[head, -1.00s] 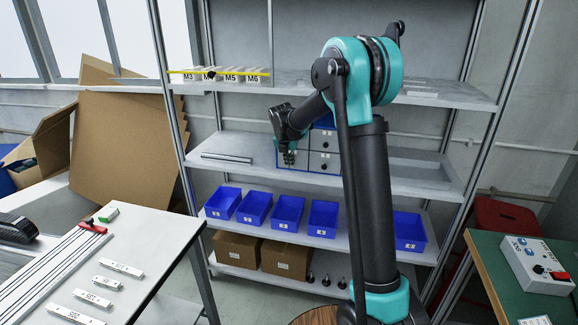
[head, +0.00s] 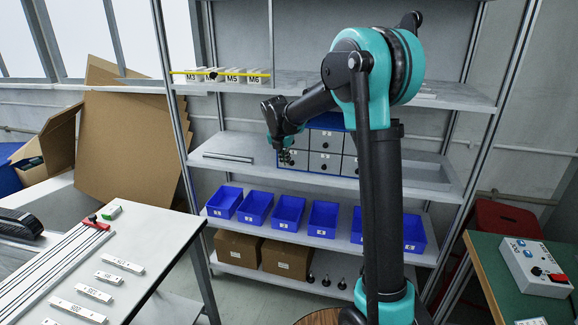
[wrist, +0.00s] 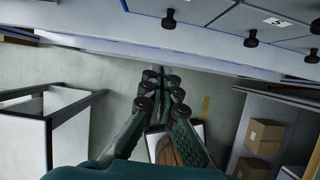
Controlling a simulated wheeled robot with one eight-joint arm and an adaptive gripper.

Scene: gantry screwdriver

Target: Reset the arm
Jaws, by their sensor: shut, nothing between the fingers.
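My gripper (head: 285,158) hangs from my raised arm in front of the middle shelf, at the left side of the drawer cabinet (head: 325,142). In the wrist view my gripper (wrist: 160,88) has its fingers together with nothing between them. The cabinet's drawer fronts and dark knobs show along the top of the wrist view, apart from the fingers. My arm's dark links hide part of the shelving in the head view.
Blue bins (head: 290,212) line the lower shelf, with cardboard boxes (head: 287,259) below. A white table (head: 150,240) with labelled bars stands at left. A green table (head: 490,270) with a control box (head: 537,266) stands at right. Labelled containers (head: 221,75) sit on the top shelf.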

